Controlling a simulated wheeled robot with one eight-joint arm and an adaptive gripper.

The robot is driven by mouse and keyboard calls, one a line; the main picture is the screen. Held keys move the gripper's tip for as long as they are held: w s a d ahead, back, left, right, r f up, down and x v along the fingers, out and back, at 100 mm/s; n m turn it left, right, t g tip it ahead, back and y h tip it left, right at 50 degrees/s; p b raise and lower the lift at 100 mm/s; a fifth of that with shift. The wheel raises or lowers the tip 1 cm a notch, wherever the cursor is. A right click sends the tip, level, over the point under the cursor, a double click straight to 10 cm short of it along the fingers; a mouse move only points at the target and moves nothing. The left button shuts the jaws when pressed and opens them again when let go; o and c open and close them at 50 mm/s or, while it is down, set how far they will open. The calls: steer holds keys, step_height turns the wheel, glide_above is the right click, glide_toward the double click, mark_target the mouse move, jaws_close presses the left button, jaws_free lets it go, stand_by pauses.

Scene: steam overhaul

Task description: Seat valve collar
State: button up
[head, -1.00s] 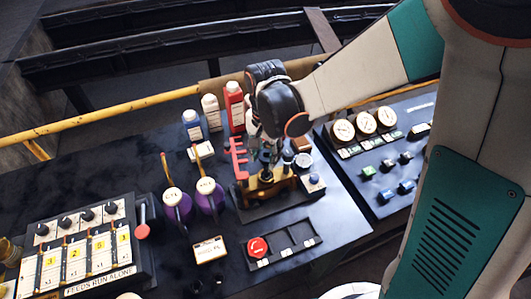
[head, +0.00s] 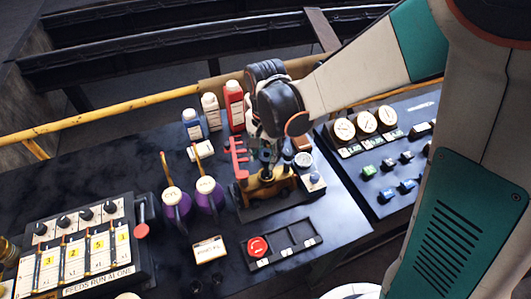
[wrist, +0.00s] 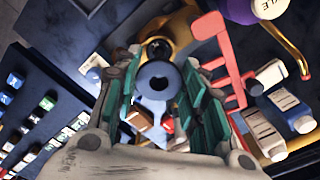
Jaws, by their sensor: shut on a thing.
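My gripper (wrist: 155,105) has its green-padded fingers shut on a blue-grey ring-shaped collar (wrist: 158,76), one finger on each side of it. The collar has a round hole and lies beside a dark round opening or stem top of the brass valve (wrist: 180,30) in the wrist view. I cannot tell whether it touches the valve. In the head view my gripper (head: 268,152) is low over the brass valve (head: 266,186), and the collar is hidden there. A red toothed bracket (head: 238,160) stands just left of the gripper; it also shows in the wrist view (wrist: 228,62).
Two purple oil cans (head: 175,200) stand left of the valve. Bottles, including a red one (head: 235,105), stand behind it. A tray with a red button (head: 258,247) is in front. A gauge panel (head: 368,125) is at right. The dark bench at back left is clear.

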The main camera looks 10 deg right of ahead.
mark_target(265, 167)
steer(key=shift+f+b, duration=0.8)
stand_by(0.6)
steer(key=shift+f+b, duration=0.3)
steer(key=shift+f, duration=0.05)
steer(key=shift+f+b, duration=0.4)
steer(key=shift+f+b, duration=0.3)
steer(key=shift+f, duration=0.05)
steer(key=shift+f+b, duration=0.4)
steer(key=shift+f, duration=0.05)
stand_by(0.5)
steer(key=shift+f+b, duration=0.3)
steer(key=shift+f, duration=0.05)
steer(key=shift+f+b, duration=0.4)
steer(key=shift+b, duration=0.05)
stand_by(0.4)
steer(key=o, duration=1.3)
